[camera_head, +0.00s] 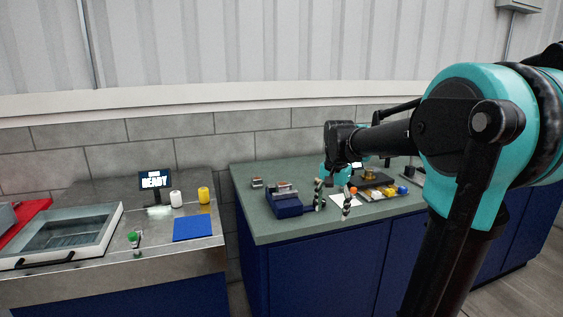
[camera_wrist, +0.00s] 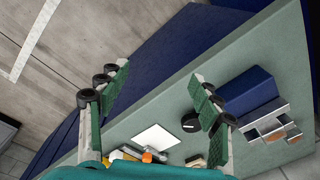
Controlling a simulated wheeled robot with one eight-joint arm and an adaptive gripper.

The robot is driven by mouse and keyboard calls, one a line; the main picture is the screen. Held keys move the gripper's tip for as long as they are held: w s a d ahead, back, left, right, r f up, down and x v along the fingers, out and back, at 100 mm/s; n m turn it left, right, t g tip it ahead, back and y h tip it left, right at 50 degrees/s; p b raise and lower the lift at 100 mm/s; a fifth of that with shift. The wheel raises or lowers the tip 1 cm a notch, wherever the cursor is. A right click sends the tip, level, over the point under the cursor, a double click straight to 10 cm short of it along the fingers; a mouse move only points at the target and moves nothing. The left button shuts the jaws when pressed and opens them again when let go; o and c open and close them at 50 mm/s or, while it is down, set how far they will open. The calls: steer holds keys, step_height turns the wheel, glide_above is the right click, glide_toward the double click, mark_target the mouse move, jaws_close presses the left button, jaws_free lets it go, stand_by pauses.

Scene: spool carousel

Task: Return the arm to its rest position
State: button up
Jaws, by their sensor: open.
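My gripper (camera_head: 333,199) is above the front edge of the green-topped counter in the head view, at the end of my teal and black arm. In the wrist view my gripper (camera_wrist: 155,98) has its two fingers with green pads spread wide apart. Nothing is between the fingers. Behind them the wrist view shows the counter's front edge, the dark blue cabinet front and the floor.
The green counter (camera_head: 262,222) holds a blue block-like fixture (camera_head: 287,204), a white sheet (camera_head: 345,200) and a tray area with yellow and orange items. On the left metal bench stand a white spool (camera_head: 176,199), a yellow spool (camera_head: 204,195) and a blue mat (camera_head: 193,228).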

steer(key=s+d+f+n+t, duration=0.3)
steer(key=s+f+n, duration=0.4)
steer(key=s+f, duration=1.1)
steer(key=shift+s+d+f, duration=0.15)
steer(key=shift+s+d, duration=0.05)
steer(key=shift+s, duration=0.1)
